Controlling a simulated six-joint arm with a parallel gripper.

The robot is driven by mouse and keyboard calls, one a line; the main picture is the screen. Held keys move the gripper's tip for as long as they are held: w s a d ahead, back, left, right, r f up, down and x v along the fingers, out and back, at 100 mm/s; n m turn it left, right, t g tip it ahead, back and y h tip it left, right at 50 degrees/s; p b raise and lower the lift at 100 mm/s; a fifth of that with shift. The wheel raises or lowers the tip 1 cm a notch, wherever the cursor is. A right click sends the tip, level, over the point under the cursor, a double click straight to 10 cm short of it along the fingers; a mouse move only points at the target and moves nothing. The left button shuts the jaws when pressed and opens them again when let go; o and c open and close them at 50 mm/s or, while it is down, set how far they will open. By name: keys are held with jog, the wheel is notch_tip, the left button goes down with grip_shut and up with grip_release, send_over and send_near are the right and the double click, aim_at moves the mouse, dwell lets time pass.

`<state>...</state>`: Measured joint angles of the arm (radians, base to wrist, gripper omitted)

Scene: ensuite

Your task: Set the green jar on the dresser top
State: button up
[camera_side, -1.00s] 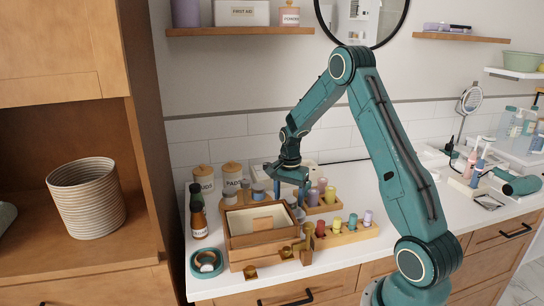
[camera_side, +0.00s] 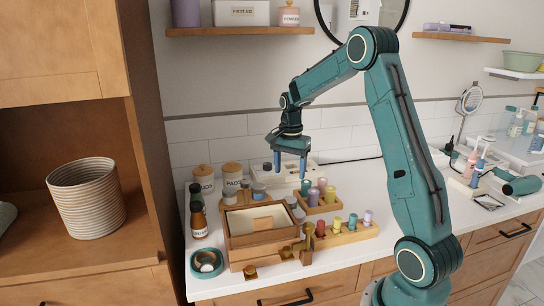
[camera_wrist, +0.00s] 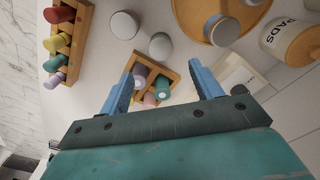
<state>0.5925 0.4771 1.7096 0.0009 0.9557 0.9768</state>
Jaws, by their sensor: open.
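My gripper (camera_side: 289,172) is open and empty, pointing down above the counter behind the wooden box. In the wrist view its fingers (camera_wrist: 162,66) are spread, with a small wooden tray (camera_wrist: 178,74) between and beyond them. A teal-green jar (camera_wrist: 162,84) stands in that tray beside purple and pink ones; it also shows in the side view (camera_side: 306,186), below and right of the fingertips. Another green jar (camera_side: 352,221) stands in the front rack (camera_side: 345,238).
Grey-lidded jars (camera_wrist: 160,45) stand near the box. Lidded canisters (camera_side: 233,174) and a dark-capped bottle (camera_side: 198,220) stand to the left, with a teal tape roll (camera_side: 206,262) in front. A white case (camera_side: 290,172) lies behind.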

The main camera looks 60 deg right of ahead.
jog(key=shift+a, duration=0.1)
dwell(0.3)
jog(key=s+a+r+n+t, duration=0.1)
jog(key=s+a+r+n, duration=0.25)
jog(key=a+r, duration=0.3)
jog(key=s+a+r+n+t, duration=0.1)
jog(key=s+a+r+n, duration=0.2)
jog(key=a+r+n, duration=0.35)
jog(key=s+a+n+t, duration=0.3)
jog(key=s+a+n, duration=0.5)
jog(key=s+a, duration=0.5)
jog(key=shift+s+t, duration=0.3)
jog(key=shift+s, duration=0.4)
